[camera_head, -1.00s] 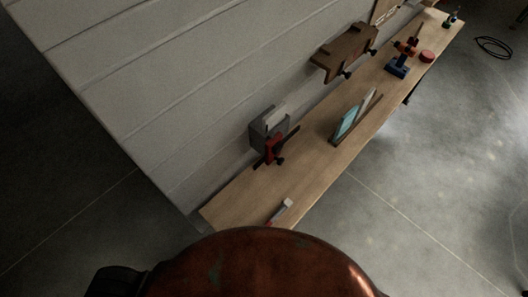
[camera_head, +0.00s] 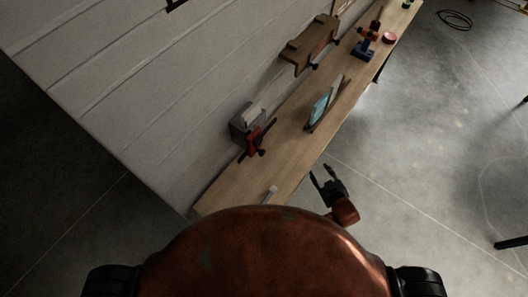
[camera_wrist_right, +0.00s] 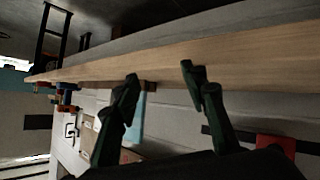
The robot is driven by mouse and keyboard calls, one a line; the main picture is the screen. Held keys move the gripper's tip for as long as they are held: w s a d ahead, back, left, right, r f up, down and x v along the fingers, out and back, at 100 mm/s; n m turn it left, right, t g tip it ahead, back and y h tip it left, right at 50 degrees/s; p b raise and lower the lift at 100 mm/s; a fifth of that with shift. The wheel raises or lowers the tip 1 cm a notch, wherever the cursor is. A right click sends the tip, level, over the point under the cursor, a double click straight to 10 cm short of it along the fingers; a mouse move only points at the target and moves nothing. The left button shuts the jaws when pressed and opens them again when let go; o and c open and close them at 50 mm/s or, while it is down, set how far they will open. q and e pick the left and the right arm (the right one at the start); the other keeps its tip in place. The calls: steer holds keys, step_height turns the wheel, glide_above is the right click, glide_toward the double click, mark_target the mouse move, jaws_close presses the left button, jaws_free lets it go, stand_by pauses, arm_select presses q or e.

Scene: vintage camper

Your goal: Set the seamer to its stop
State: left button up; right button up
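Which of the tools is the seamer I cannot tell for sure. A red tool with a dark bar (camera_head: 253,145) stands at the near part of the wooden bench (camera_head: 228,188), against a grey box (camera_head: 238,128). A brown piece with dark knobs (camera_head: 308,47) sits farther along by the wall. My right gripper (camera_head: 321,172) is open and empty, beyond the bench's right edge and apart from the tools. In the right wrist view its spread fingers (camera_wrist_right: 160,76) show before the bench (camera_wrist_right: 225,50), with a red block (camera_wrist_right: 275,145) at lower right. My left gripper is out of view.
A teal sheet (camera_head: 319,107) stands in a wooden holder mid-bench. A small pale piece (camera_head: 270,194) lies near. Floor right of the bench is mostly clear.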

steer(key=w+a+r+n+t+y, duration=0.1)
steer(key=w+a+r, duration=0.15)
steer(key=r, duration=0.25)
steer(key=n+g+y, duration=0.2)
steer(key=n+y, duration=0.9)
glide_toward(263, 155)
steer(key=x, duration=0.8)
steer(key=p+x, duration=0.1)
steer(key=x, duration=0.1)
steer(key=shift+w+a+r, duration=0.1)
steer(key=shift+w+r, duration=0.15)
steer(key=shift+c, duration=0.3)
jaws_close()
